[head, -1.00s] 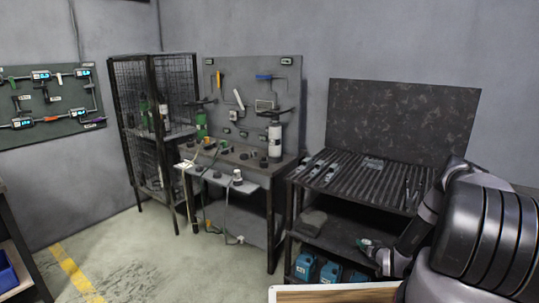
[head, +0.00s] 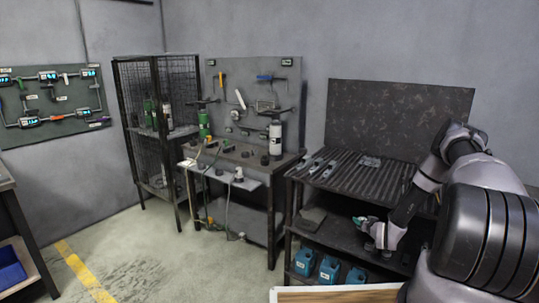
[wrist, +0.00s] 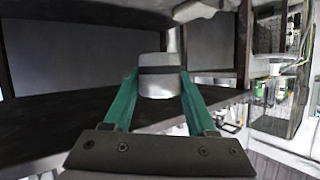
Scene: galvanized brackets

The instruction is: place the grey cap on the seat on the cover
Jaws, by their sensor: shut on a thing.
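My gripper (wrist: 160,92) is shut on a short light grey cylinder with a dark band, which looks like the grey cap (wrist: 160,89). It sits between the two green fingers in the wrist view. In the head view my gripper (head: 361,221) is small, in front of the lower level of the dark rack at the right. The cap is too small to make out clearly there. I cannot pick out the cover or its seat for certain in either view.
The slatted rack (head: 350,178) stands at the right, with blue containers (head: 329,269) low down. Left of it is a workbench (head: 262,175) with small dark parts, bottles and hoses. A mesh cage (head: 133,95) stands further left.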

